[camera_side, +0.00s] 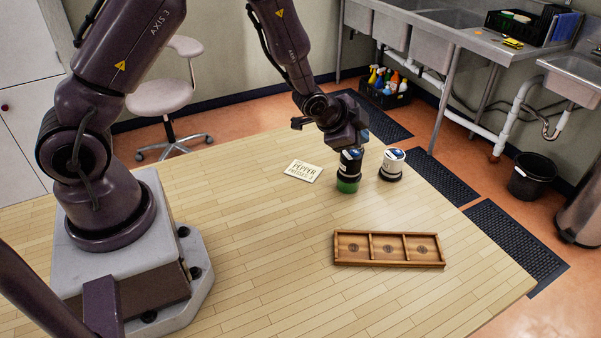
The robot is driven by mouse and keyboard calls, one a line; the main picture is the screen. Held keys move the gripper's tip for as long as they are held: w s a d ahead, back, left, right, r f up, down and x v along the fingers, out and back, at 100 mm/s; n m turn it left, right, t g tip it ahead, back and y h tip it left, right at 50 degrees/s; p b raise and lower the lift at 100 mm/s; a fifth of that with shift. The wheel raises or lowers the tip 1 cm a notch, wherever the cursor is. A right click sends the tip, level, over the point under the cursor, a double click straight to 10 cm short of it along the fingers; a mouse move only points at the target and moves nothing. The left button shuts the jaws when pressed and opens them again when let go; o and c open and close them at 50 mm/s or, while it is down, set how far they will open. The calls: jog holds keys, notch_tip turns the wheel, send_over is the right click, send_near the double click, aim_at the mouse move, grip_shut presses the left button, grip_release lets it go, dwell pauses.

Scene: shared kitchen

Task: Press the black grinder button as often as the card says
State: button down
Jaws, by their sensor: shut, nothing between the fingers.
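A black grinder (348,166) with a green lower part stands upright on the wooden table. My gripper (352,148) is shut and empty, pointing down right over its top. The gripper hides the button, and I cannot tell whether the fingertips touch it. A cream card (303,171) lies flat to the left of the grinder. Its small print seems to read "PEPPER PRESSES 3". A white grinder (392,162) with a dark base stands just to the right of the black one.
A wooden tray (340,262) with three compartments, each with a round dark mark, lies nearer the front. The table (260,260) is otherwise clear around these things. A stool, sinks, a bin and a crate of bottles stand off the table.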

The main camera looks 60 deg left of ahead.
aim_at(356, 153)
jog(key=shift+f, duration=0.15)
dwell(0.5)
jog(key=shift+f, duration=0.3)
jog(key=shift+f, duration=0.4)
dwell(0.6)
jog(key=shift+r, duration=0.9)
jog(key=shift+r, duration=0.1)
notch_tip(356, 153, up, 6)
jog(key=shift+f, duration=0.1)
dwell(0.7)
